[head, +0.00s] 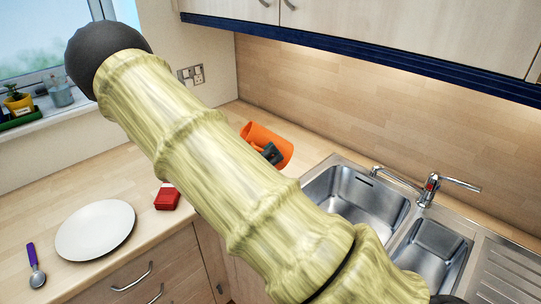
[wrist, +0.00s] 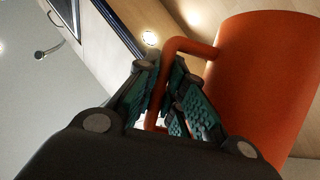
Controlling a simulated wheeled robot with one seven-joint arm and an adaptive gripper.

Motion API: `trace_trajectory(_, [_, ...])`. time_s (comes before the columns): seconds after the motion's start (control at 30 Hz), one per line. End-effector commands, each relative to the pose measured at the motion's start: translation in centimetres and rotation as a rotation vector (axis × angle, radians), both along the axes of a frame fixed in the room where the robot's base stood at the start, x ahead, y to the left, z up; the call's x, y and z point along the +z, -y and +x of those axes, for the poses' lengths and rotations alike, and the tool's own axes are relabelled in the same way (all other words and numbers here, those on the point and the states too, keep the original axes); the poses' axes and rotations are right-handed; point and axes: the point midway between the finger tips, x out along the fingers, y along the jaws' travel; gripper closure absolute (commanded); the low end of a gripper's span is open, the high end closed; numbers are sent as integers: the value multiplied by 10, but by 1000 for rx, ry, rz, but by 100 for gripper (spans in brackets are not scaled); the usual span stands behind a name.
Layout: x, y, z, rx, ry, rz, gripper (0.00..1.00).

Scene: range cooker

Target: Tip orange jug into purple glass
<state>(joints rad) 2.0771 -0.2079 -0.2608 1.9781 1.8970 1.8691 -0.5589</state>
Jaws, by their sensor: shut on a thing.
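The orange jug (head: 255,133) is at the back of the counter in the head view, tilted over to one side. My gripper (head: 271,153) is at its near side, partly hidden behind my arm. In the wrist view the jug (wrist: 265,85) fills the right side, and its handle (wrist: 187,46) runs between the green-padded fingers of my gripper (wrist: 168,85). The fingers are shut on the handle. I cannot tell how far the jug is above the counter. The purple glass is not seen in either view; my arm covers part of the counter.
A white plate (head: 95,230), a purple-handled spoon (head: 36,266) and a small red box (head: 167,198) lie on the counter at left. The steel sink (head: 355,205) with its tap (head: 428,190) is at right. Wall cupboards (head: 400,35) overhang the back.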

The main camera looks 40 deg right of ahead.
Motion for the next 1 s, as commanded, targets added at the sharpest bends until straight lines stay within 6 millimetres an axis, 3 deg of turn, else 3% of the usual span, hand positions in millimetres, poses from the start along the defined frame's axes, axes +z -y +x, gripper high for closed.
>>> trace_trajectory(1.0, [-2, -1, 1, -25, -13, -87, 100])
